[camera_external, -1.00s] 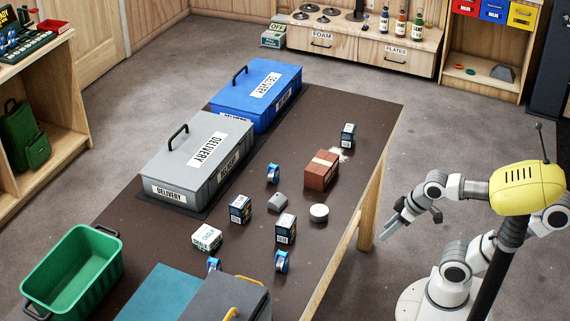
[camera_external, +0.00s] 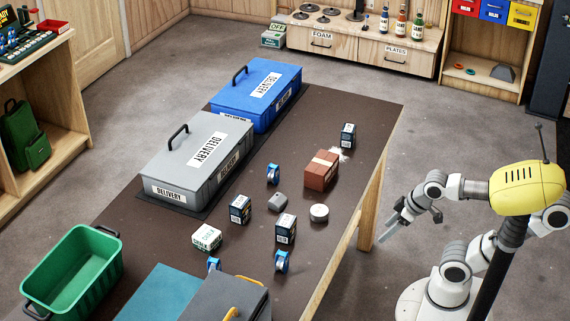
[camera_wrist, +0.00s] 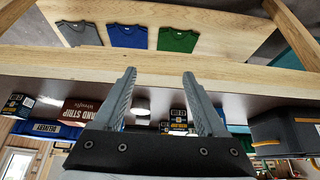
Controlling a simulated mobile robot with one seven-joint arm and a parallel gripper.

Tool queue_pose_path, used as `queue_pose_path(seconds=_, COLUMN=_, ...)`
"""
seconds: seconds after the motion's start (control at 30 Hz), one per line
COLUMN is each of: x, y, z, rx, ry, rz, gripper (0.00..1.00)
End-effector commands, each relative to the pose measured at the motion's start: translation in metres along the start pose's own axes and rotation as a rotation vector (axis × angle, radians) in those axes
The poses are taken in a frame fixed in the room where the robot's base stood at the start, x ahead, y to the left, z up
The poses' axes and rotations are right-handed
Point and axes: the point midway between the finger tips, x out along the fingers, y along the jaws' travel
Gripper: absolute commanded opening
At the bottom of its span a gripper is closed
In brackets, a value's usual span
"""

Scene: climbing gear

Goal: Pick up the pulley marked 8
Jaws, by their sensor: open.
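Three small blue pulleys show on the dark table in the external view: one (camera_external: 273,174) in the middle, one (camera_external: 281,262) nearer the front edge and one (camera_external: 214,264) partly hidden by the dark grey case. Their numbers are too small to read, so I cannot tell which is marked 8. My gripper (camera_external: 388,236) is open and empty, off the table's right side and apart from all the pulleys. In the wrist view, my gripper's two fingers (camera_wrist: 160,73) stand wide apart with nothing held between them.
The table (camera_external: 375,108) also holds a brown box (camera_external: 321,172), several small dark boxes, a white round block (camera_external: 319,213), grey (camera_external: 175,190) and blue (camera_external: 245,104) delivery boxes, a green bin (camera_external: 75,270) and a dark grey case (camera_external: 220,300). The table edge (camera_wrist: 230,88) crosses the wrist view.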

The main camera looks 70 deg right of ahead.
Motion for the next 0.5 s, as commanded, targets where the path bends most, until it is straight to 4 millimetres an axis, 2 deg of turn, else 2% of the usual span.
queue_pose_path(seconds=0.27, x=-0.004, y=-0.001, z=-0.006, rx=-0.013, ry=-0.003, rz=-0.001, gripper=0.74)
queue_pose_path(seconds=0.37, x=-0.015, y=-0.004, z=-0.027, rx=-0.061, ry=-0.017, rz=-0.004, gripper=0.74)
queue_pose_path(seconds=0.5, x=-0.036, y=-0.017, z=-0.077, rx=-0.191, ry=-0.051, rz=-0.018, gripper=0.74)
